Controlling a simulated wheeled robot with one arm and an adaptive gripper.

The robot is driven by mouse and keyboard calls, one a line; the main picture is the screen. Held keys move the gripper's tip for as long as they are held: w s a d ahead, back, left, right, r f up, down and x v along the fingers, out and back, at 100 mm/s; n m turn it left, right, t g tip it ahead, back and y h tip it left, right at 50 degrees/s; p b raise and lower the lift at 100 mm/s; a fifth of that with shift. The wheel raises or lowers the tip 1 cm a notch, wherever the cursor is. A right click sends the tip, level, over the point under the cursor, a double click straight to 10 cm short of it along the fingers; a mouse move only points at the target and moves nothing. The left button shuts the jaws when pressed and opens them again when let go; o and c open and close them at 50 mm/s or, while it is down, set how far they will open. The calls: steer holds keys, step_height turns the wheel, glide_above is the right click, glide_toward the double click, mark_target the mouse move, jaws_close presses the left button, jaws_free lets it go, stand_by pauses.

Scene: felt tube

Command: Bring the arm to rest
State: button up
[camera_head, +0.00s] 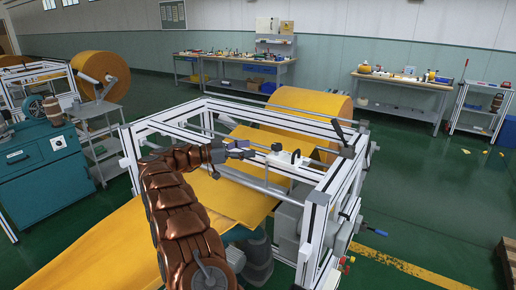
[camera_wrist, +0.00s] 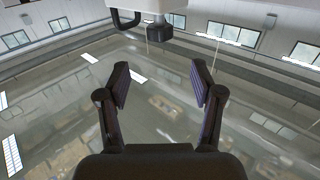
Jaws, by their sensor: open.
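My copper-coloured arm (camera_head: 178,205) reaches up from the bottom of the head view and bends right over a machine frame. My gripper (camera_head: 240,149) is at its end, above the yellow felt sheet and close to the white block with a black handle (camera_head: 287,158) on the frame's bar. In the wrist view my gripper (camera_wrist: 160,90) has its two dark fingers spread wide with nothing between them. Beyond the fingers is a grey, glossy, reflecting surface (camera_wrist: 150,75). A white part with a dark block (camera_wrist: 160,32) shows at the top; I cannot tell its distance.
The aluminium frame (camera_head: 325,190) surrounds the gripper area, with a large yellow felt roll (camera_head: 312,105) behind it. Felt sheet (camera_head: 95,250) runs to the lower left. A teal cabinet (camera_head: 40,175) and grey cart (camera_head: 100,140) stand left. Green floor (camera_head: 420,190) is open at right.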

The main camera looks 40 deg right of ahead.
steer(key=shift+w+a, duration=0.2)
steer(key=shift+a, duration=0.3)
steer(key=shift+r, duration=0.1)
